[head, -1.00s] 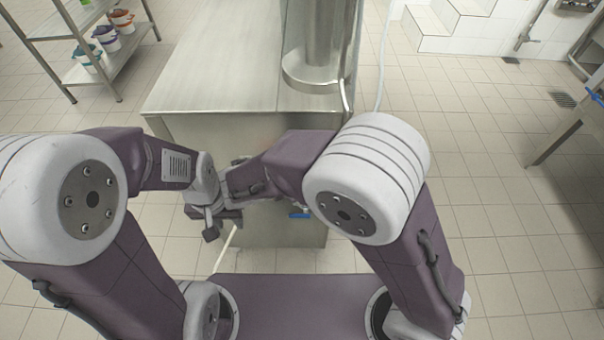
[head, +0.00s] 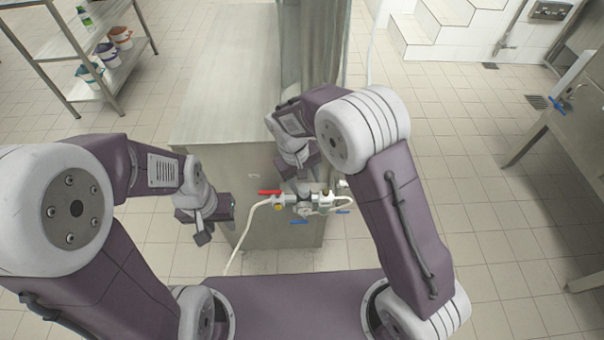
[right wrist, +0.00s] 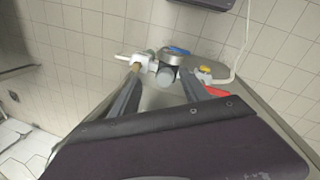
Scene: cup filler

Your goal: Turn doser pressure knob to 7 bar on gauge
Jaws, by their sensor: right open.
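My right gripper (head: 303,182) is open just above the assembly. In the right wrist view its two fingers (right wrist: 160,80) stand apart on either side of the knob, not visibly gripping it. My left gripper (head: 216,230) hangs empty left of the assembly, its jaws apart.
The assembly has a red lever (head: 268,192), blue levers (head: 299,221) and a pale hose (head: 240,240) running down left. The steel cabinet (head: 225,90) stands behind. A shelf with buckets (head: 88,72) is far left, a steel table (head: 570,125) far right. Floor between is clear.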

